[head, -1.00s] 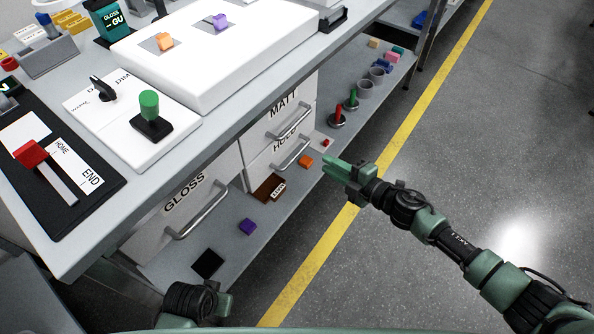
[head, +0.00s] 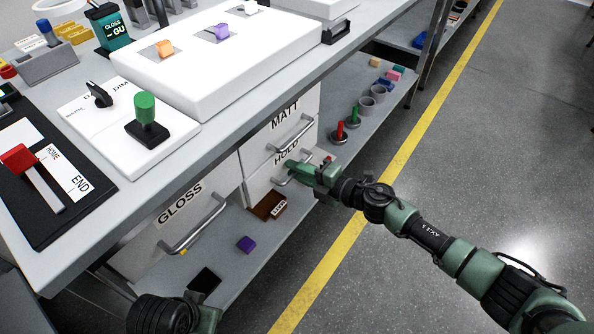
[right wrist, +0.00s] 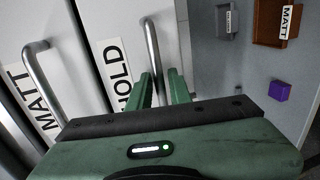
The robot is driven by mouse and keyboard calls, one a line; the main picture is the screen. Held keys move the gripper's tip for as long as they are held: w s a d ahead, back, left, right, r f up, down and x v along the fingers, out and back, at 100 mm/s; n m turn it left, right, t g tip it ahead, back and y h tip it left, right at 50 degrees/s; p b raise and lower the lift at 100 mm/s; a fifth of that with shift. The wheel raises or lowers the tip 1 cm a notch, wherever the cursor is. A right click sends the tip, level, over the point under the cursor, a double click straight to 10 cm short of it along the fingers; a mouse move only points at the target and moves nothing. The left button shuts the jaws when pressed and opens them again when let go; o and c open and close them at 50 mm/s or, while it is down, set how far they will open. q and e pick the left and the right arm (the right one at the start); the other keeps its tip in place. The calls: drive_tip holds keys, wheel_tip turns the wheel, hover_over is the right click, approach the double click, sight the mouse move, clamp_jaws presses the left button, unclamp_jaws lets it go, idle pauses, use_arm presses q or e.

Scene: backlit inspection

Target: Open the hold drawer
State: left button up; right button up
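The hold drawer (head: 258,186) is a white front labelled HOLD, below the MATT drawer under the bench. It looks shut. It has a grey bar handle (right wrist: 152,45), partly covered by my gripper in the head view. My right gripper (head: 296,168) is at this handle. In the right wrist view its two green fingers (right wrist: 161,85) are on either side of the bar's near end, with a small gap showing, so it looks open. I cannot tell whether a finger touches the bar. My left gripper is out of view; only part of my left arm shows at the bottom.
The MATT drawer (head: 292,128) and its handle are just above. The GLOSS drawer (head: 180,215) is to the left. The low shelf holds a brown tray (head: 266,206), a purple block (head: 246,244), red and green pegs, and grey cups (head: 366,106). Open floor lies to the right.

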clamp_jaws()
idle(1.4)
